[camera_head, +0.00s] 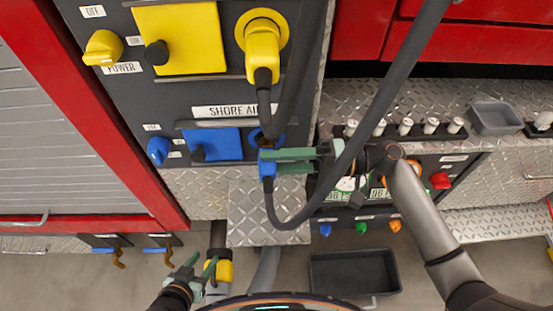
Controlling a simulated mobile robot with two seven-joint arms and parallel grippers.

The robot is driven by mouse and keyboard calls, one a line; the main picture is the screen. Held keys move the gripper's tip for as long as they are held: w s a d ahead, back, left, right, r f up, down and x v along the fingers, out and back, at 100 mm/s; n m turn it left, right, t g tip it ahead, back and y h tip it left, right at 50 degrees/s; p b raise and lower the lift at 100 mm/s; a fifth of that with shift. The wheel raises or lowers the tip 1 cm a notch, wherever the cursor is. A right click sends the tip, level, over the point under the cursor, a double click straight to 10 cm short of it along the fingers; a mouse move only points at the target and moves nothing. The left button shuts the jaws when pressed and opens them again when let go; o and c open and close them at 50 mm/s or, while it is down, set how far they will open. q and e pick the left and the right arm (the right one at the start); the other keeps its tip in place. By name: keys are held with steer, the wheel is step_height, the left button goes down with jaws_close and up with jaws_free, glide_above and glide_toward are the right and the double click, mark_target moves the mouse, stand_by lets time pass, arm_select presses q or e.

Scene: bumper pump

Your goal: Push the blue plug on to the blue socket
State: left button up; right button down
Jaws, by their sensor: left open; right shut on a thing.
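The blue plug (267,168) is on the end of a dark hose, just below the blue socket (256,136) on the dark panel. My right gripper (280,160) reaches in from the right and is shut on the blue plug. The plug overlaps the socket's lower edge in this view; I cannot tell whether they touch. My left gripper (193,272) is open and empty, low at the bottom of the view, well away from the plug.
A yellow plug (262,45) sits in the yellow socket above. A blue cover (212,144) and blue knob (158,150) are left of the blue socket. A dark tray (354,272) lies on the floor.

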steer(key=shift+w+b, duration=0.3)
steer(key=shift+w, duration=0.1)
stand_by(0.5)
steer(key=shift+c, duration=2.1)
jaws_free()
steer(key=shift+d, duration=0.1)
